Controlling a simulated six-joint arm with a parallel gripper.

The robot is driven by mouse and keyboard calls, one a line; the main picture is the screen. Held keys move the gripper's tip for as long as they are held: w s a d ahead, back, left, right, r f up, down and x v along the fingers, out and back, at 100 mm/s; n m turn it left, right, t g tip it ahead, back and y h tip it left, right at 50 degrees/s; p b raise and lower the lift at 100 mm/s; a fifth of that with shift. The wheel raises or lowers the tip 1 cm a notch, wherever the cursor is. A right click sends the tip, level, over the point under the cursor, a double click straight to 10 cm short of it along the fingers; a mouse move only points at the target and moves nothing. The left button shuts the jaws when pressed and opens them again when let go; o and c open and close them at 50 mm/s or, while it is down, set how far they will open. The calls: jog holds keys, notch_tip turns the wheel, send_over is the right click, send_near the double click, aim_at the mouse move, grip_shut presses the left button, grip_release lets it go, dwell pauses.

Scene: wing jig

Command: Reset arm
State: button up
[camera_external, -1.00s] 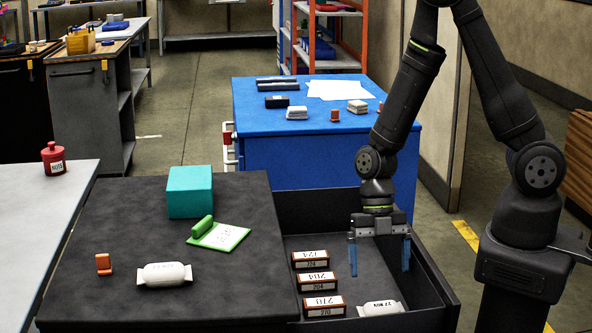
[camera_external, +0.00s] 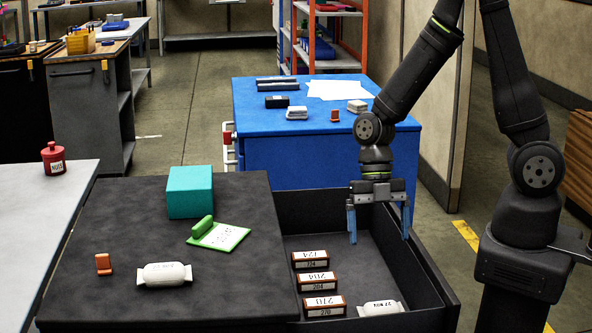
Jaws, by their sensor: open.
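My gripper (camera_external: 379,222) is open and empty, with its blue fingers pointing down over the back right part of the black drawer (camera_external: 442,288). Inside the drawer, three brown labelled blocks stand in a column at the left: 724 (camera_external: 310,259), 204 (camera_external: 317,282) and 270 (camera_external: 324,306). My fingers are apart from all of these.
A blue cabinet (camera_external: 270,165) stands behind the drawer. The drawer's middle is clear.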

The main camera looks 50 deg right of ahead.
aim_at(381, 301)
jog(key=x, duration=1.1)
jog(key=shift+s+f, duration=0.1)
jog(key=shift+f, duration=0.05)
jog(key=shift+a+f, duration=0.15)
jog(key=shift+f, duration=0.75)
jog(key=shift+r, duration=0.1)
jog(key=shift+r, duration=0.5)
jog(key=v, duration=1.2)
jog(key=x, duration=1.3)
jog(key=shift+f, duration=0.2)
notch_tip(381, 301, up, 20)
jog(key=shift+o, duration=0.9)
jog(key=shift+f, duration=0.1)
